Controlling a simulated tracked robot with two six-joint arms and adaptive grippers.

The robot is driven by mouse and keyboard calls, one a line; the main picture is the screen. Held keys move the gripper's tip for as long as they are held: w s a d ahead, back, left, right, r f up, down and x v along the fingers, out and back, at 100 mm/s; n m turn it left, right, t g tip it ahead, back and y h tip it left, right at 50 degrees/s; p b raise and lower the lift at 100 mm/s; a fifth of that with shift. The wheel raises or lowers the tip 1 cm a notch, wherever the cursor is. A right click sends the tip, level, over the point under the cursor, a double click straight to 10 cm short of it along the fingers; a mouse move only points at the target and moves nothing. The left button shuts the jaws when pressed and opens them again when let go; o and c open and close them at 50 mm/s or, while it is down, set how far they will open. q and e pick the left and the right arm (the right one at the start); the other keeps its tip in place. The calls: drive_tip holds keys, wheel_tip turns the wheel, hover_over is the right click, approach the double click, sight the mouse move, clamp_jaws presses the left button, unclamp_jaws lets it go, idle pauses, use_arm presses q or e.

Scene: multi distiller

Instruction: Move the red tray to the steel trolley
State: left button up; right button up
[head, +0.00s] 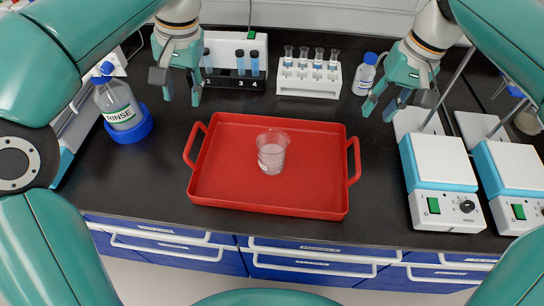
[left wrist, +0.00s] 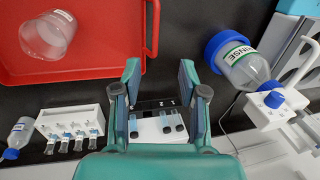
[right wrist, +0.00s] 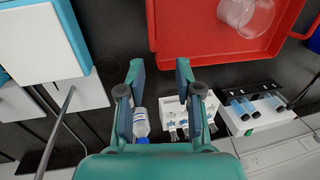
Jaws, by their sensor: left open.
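The red tray (head: 225,190) lies flat on the black bench, with a handle on its left and right ends. A clear beaker (head: 272,152) stands in it near the middle. The tray also shows in the left wrist view (left wrist: 90,68) and the right wrist view (right wrist: 180,35). My left gripper (head: 180,98) is open and empty, above the bench behind the tray's left handle (head: 194,144). My right gripper (head: 378,112) is open and empty, behind the tray's right handle (head: 354,160). Neither gripper touches the tray. I see no steel trolley.
A rinse bottle (head: 118,103) in a blue ring stands left of the tray. Behind the tray are a numbered vial rack (head: 235,75), a white tube rack (head: 309,82) and a small bottle (head: 364,76). Hotplates (head: 440,165) stand at the right. Blue drawers (head: 310,260) are below the front edge.

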sight(191, 140)
use_arm(q)
drive_tip(key=x, duration=1.1)
drive_tip(key=d+x, duration=0.1)
drive_tip(key=x, duration=0.4)
drive_tip(key=shift+w+a+f, duration=0.1)
drive_tip(key=shift+w+f, duration=0.05)
drive_tip(key=shift+f, duration=0.25)
use_arm(e)
drive_tip(key=f, duration=0.5)
drive_tip(key=a+f, duration=0.1)
drive_tip(key=f, duration=0.5)
drive_tip(key=a+f, duration=0.1)
drive_tip(key=f, duration=0.4)
drive_tip(key=shift+s+a+f, duration=0.15)
drive_tip(key=shift+f, duration=0.15)
use_arm(q)
drive_tip(key=c, duration=0.7)
use_arm(e)
clamp_jaws()
use_arm(q)
clamp_jaws()
